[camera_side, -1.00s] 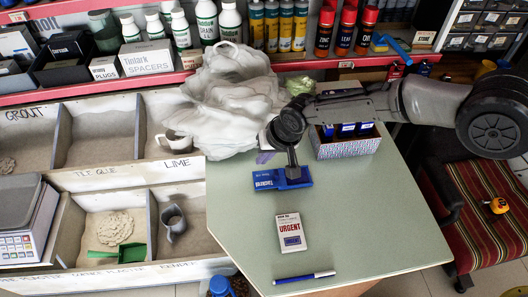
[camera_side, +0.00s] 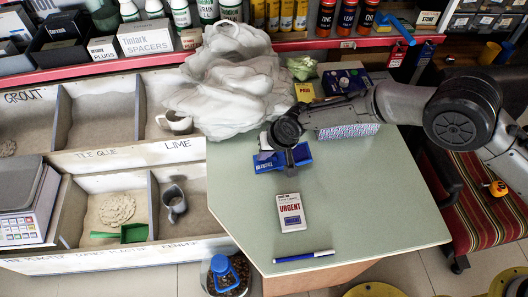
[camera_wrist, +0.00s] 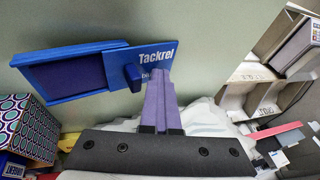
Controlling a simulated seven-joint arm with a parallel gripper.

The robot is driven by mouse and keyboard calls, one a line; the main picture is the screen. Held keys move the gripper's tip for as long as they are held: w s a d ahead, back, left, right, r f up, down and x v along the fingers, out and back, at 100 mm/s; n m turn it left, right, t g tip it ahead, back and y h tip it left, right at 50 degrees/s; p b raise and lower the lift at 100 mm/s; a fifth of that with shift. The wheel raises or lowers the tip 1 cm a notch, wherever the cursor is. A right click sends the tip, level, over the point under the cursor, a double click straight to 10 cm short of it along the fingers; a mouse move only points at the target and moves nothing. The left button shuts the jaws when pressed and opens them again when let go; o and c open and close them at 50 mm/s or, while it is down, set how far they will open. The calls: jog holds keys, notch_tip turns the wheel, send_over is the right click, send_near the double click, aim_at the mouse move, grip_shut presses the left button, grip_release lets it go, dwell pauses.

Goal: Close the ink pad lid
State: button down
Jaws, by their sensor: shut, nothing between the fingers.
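The blue ink pad lies on the green table in the side view, with its open dark pad (camera_wrist: 75,77) showing in the wrist view. Its flat blue lid (camera_wrist: 118,52), printed "Tackrel", sits offset to one side and leaves much of the pad uncovered. A small blue knob (camera_wrist: 132,78) stands up from the lid. My gripper (camera_wrist: 158,74) is shut and empty, with its purple fingers over the lid, just right of the knob in the wrist view. I cannot tell if they touch it. In the side view my gripper (camera_side: 290,168) partly hides the ink pad (camera_side: 268,163).
A white bag (camera_side: 235,85) lies behind the ink pad. A patterned box (camera_side: 350,131) stands behind my arm. The green table (camera_side: 370,200) is clear to the right.

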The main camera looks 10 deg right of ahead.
aim_at(294, 155)
jog(key=shift+d+f, duration=0.15)
jog(key=shift+s+d+f, duration=0.15)
jog(key=shift+d, duration=0.7)
jog(key=shift+s+d+f, duration=0.1)
jog(key=shift+d+f, duration=0.05)
jog(key=shift+d, duration=3.05)
jog(key=shift+a+r, duration=0.1)
jog(key=shift+a, duration=0.2)
jog(key=shift+w+a+r, duration=0.1)
jog(key=shift+w+r, duration=0.05)
jog(key=shift+r, duration=1.75)
jog(key=shift+w+a+r, duration=0.1)
jog(key=shift+r, duration=1.8)
